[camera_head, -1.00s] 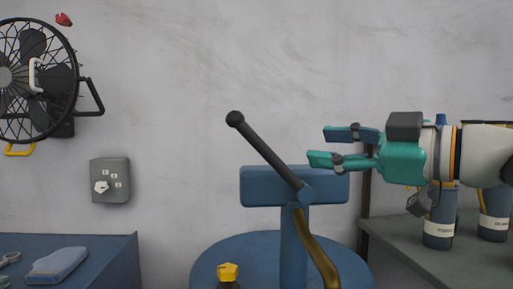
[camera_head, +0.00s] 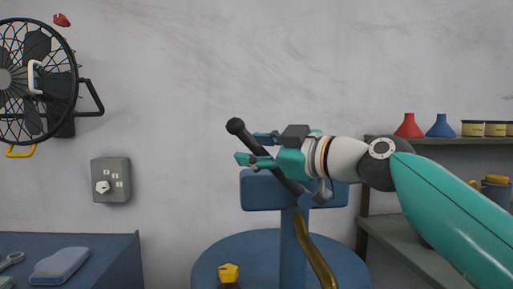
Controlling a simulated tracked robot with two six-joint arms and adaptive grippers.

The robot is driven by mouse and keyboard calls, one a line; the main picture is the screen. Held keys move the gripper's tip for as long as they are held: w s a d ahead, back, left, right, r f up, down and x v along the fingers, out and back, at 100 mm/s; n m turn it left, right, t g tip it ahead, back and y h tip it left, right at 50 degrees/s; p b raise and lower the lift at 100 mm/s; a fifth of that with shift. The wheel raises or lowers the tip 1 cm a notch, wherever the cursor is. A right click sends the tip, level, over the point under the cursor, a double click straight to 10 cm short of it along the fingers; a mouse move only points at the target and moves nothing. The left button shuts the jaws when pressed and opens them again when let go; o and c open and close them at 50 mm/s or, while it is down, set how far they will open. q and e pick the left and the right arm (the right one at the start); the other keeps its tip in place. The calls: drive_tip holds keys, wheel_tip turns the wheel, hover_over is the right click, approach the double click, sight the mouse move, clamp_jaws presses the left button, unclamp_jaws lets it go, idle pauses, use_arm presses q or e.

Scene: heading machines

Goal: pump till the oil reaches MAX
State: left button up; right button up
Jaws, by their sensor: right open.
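The pump stands in the middle, with a blue head block (camera_head: 262,192) on a blue post above a round blue drum (camera_head: 225,260). Its dark lever (camera_head: 244,139) tilts up to the left and ends in a black knob (camera_head: 235,126). A brass-coloured hose (camera_head: 317,255) hangs from the head. My right gripper (camera_head: 254,148) is open, with its fingers at the upper part of the lever, just below the knob. I cannot tell if they touch it. My left gripper is out of view. No oil level or MAX mark can be made out.
A yellow-capped item (camera_head: 228,272) sits on the drum's front. A shelf (camera_head: 400,235) stands at right, with red (camera_head: 409,126) and blue (camera_head: 440,126) funnels on its upper board. A blue bench (camera_head: 105,262) is at left, below a grey switch box (camera_head: 111,180) and a fan (camera_head: 38,80).

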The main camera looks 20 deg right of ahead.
clamp_jaws()
drive_tip(key=shift+a, duration=0.15)
idle(0.4)
